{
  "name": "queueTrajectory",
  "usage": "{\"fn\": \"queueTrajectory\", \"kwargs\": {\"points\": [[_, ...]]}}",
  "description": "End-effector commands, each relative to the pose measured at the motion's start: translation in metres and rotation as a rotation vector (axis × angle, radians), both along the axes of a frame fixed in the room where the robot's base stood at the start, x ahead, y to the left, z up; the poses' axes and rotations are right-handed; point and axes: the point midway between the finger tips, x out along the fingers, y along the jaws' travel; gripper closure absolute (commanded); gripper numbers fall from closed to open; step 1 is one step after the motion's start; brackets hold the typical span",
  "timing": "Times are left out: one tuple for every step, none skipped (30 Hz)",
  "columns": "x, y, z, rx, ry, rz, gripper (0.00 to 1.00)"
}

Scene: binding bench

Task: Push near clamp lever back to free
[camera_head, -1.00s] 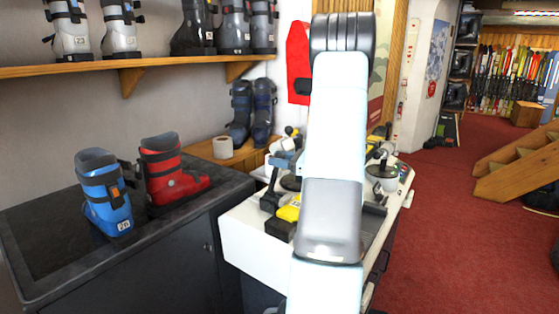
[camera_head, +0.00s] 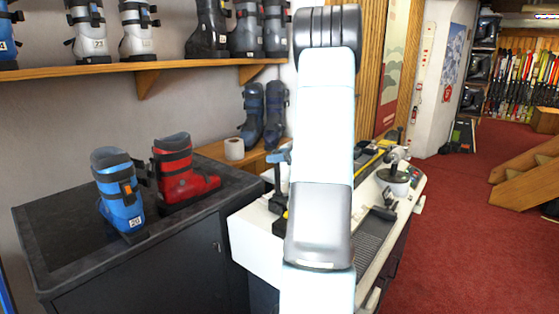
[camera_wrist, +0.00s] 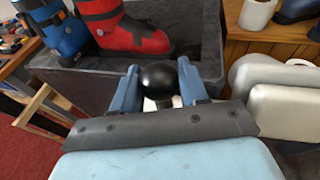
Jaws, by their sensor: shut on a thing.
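In the wrist view, the black ball knob (camera_wrist: 158,80) of a lever sits between the two blue fingers of my gripper (camera_wrist: 160,84), which are closed around it. The lever below the knob is mostly hidden by my gripper's dark front edge. In the head view, my gripper's blue finger (camera_head: 285,155) shows just left of my arm, over the white binding bench (camera_head: 254,243). Black parts of the near clamp (camera_head: 279,203) show beside my arm; the rest of it is hidden behind the arm.
A dark cabinet (camera_head: 150,268) on the left carries a blue boot (camera_head: 119,195) and a red boot (camera_head: 180,172). A white roll (camera_head: 235,149) stands on a wooden counter behind. A boot shelf (camera_head: 170,69) runs above. Red carpet (camera_head: 450,240) is open at right.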

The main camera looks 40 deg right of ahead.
Motion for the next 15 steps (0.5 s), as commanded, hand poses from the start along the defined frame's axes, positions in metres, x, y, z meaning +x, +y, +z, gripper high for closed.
{"fn": "queueTrajectory", "kwargs": {"points": [[0.0069,0.0017,-0.0019,0.001,0.004,0.0,1.0],[0.0093,0.0021,-0.0024,0.001,0.004,-0.001,1.0],[0.0116,0.0023,-0.0027,0.002,0.003,-0.002,1.0],[0.0127,0.0023,-0.0029,0.002,0.003,-0.002,1.0],[0.0133,0.0023,-0.0029,0.002,0.003,-0.003,1.0],[0.0135,0.0022,-0.0031,0.002,0.003,-0.003,1.0],[0.0135,0.0021,-0.0031,0.003,0.004,-0.004,1.0],[0.0133,0.002,-0.0033,0.003,0.004,-0.004,1.0],[0.0132,0.0019,-0.0033,0.003,0.004,-0.004,1.0],[0.013,0.0018,-0.0035,0.003,0.004,-0.004,1.0],[0.0129,0.0017,-0.0036,0.003,0.004,-0.004,1.0],[0.0128,0.0017,-0.0037,0.003,0.004,-0.004,1.0],[0.0128,0.0017,-0.0038,0.002,0.004,-0.004,0.57],[0.0127,0.0016,-0.0039,0.003,0.005,-0.005,0.54],[0.0126,0.0016,-0.0038,0.003,0.004,-0.004,0.5]]}}
